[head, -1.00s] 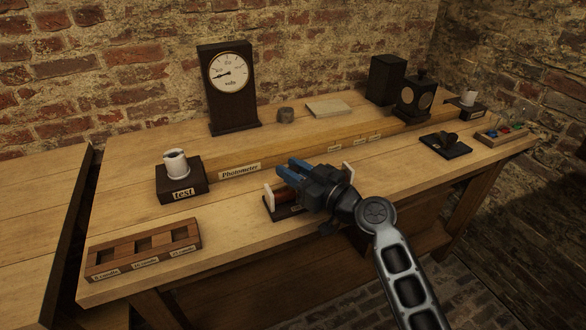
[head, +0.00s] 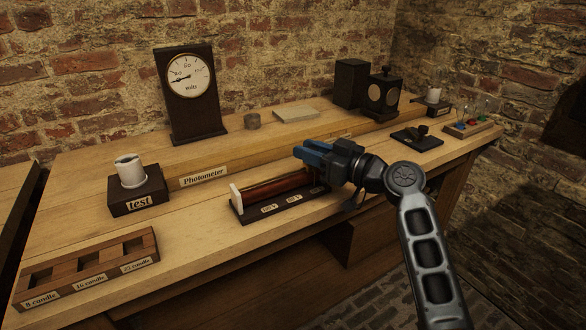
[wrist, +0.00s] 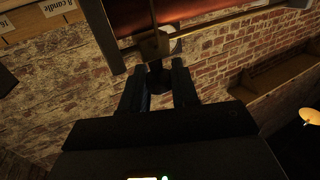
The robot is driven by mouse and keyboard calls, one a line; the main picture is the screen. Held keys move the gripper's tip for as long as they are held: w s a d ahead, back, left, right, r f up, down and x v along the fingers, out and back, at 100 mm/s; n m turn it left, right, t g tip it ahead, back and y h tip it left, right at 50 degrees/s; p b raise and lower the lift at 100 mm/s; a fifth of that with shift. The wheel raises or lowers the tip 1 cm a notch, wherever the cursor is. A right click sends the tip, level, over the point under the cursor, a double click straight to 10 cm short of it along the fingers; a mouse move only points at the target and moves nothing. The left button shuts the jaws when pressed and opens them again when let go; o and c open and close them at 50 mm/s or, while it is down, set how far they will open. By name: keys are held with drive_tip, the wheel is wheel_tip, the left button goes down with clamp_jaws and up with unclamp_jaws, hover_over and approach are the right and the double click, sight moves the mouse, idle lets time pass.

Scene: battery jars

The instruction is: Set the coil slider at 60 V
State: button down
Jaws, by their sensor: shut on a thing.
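The coil (head: 275,187) is a copper-red cylinder on a dark base (head: 250,214) with small white labels and a white end plate. My gripper (head: 308,155) is over the coil's right end and hides that end. In the wrist view, my gripper (wrist: 158,85) is shut on the dark knob of the slider (wrist: 153,47), a brownish block on a rod beside the red coil (wrist: 115,12). The voltmeter (head: 190,76) stands behind in a dark case. Its needle points left and slightly down; the exact reading is too small to tell.
A candle rack (head: 90,268) and a test lamp stand (head: 138,200) are at the left. The photometer rail (head: 240,167) runs behind the coil. A dark box lamp (head: 382,95), a black switch (head: 416,138) and a tray of coloured pieces (head: 470,128) are at the right.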

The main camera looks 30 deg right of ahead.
drive_tip(key=shift+d+r, duration=0.4)
drive_tip(key=shift+r, duration=0.2)
drive_tip(key=c, duration=0.9)
unclamp_jaws()
drive_tip(key=shift+d+f, duration=0.1)
drive_tip(key=shift+f, duration=0.15)
drive_tip(key=shift+s, duration=0.1)
drive_tip(key=shift+s+d+f, duration=0.1)
drive_tip(key=shift+s, duration=0.2)
drive_tip(key=v, duration=0.7)
drive_tip(key=shift+b, duration=0.35)
